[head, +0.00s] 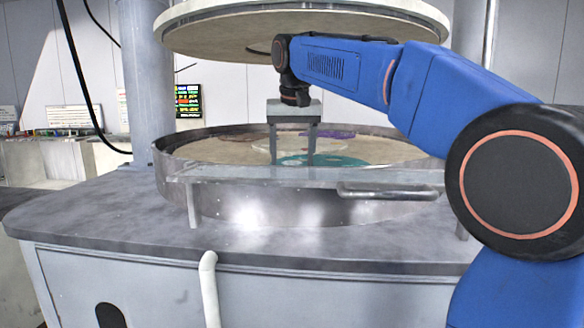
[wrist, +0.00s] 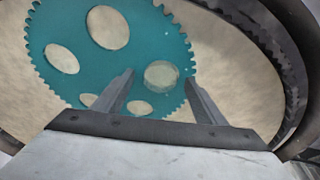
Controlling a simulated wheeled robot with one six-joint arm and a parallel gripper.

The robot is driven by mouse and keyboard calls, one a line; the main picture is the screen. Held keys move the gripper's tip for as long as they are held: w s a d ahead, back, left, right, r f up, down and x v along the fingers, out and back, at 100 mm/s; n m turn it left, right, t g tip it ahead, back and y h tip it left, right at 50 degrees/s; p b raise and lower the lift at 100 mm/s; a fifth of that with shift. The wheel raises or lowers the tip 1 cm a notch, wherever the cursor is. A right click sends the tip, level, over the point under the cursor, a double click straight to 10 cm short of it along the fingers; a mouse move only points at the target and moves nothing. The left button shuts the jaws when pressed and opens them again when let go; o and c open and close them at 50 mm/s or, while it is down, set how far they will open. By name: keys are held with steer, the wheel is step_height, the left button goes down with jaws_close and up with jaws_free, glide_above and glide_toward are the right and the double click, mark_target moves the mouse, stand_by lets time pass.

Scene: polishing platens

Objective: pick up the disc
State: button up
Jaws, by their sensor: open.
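The disc (wrist: 161,76) is small, round, pale and glassy. In the wrist view it lies on the teal toothed carrier (wrist: 140,45), near its right edge; I cannot tell whether it sits in a hole or on top. My gripper (wrist: 159,76) is open, with one finger on each side of the disc in the picture. A gap shows between the fingers and the disc. In the head view my gripper (head: 292,164) points down over the teal carrier (head: 345,161). The disc cannot be made out there.
The carrier lies on a beige lower platen (head: 220,151) inside a raised metal rim (head: 175,172). A purple carrier (head: 330,134) lies farther back. A large upper platen (head: 230,35) hangs above. A rail with a handle (head: 390,191) crosses the front. The carrier has several empty round holes.

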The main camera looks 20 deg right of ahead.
steer(key=shift+f, duration=0.35)
steer(key=c, duration=1.5)
